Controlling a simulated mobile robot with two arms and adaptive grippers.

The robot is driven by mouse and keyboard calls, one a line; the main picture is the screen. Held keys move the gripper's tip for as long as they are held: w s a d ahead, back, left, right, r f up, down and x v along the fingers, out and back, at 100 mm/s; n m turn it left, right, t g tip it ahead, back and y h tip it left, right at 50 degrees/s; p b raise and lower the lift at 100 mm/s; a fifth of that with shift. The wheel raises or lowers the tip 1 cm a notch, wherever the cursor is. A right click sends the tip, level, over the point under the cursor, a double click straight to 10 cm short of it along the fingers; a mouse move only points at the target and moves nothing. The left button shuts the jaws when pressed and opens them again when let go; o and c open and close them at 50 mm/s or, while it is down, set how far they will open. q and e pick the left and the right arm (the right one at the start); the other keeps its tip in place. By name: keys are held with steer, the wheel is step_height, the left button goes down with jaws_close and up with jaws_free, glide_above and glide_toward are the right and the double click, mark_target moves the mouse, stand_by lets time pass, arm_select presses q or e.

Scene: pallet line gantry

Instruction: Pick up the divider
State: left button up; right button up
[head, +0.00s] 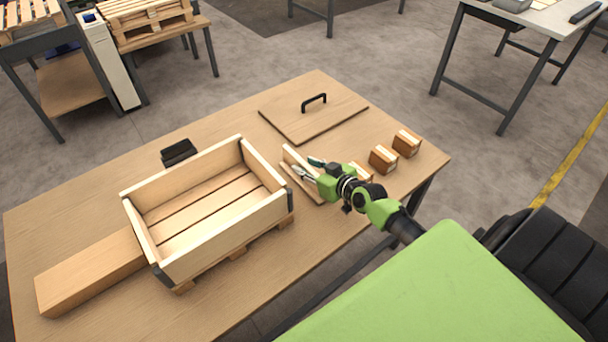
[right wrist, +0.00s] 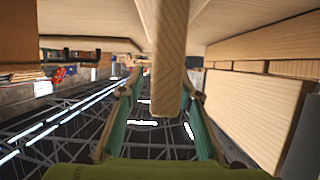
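The divider (head: 291,160) is a thin pale wooden board standing on edge on the table, just right of the slatted crate (head: 209,208). My right gripper (head: 307,167) is at it, and its fingers and wrist cover part of the board. In the right wrist view the edge of the divider (right wrist: 168,60) comes down between the two green-padded fingers of the right gripper (right wrist: 162,90). The fingers are spread, with a visible gap on the picture-left side; contact on the other side is unclear. My left gripper is out of view.
A flat lid (head: 313,108) with a black handle lies behind. Small brown blocks (head: 384,158) stand to the right on the table (head: 75,213). A long box (head: 90,272) lies left of the crate, and a small black item (head: 179,152) is behind it.

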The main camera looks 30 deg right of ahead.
jaws_close()
steer(key=shift+r, duration=0.15)
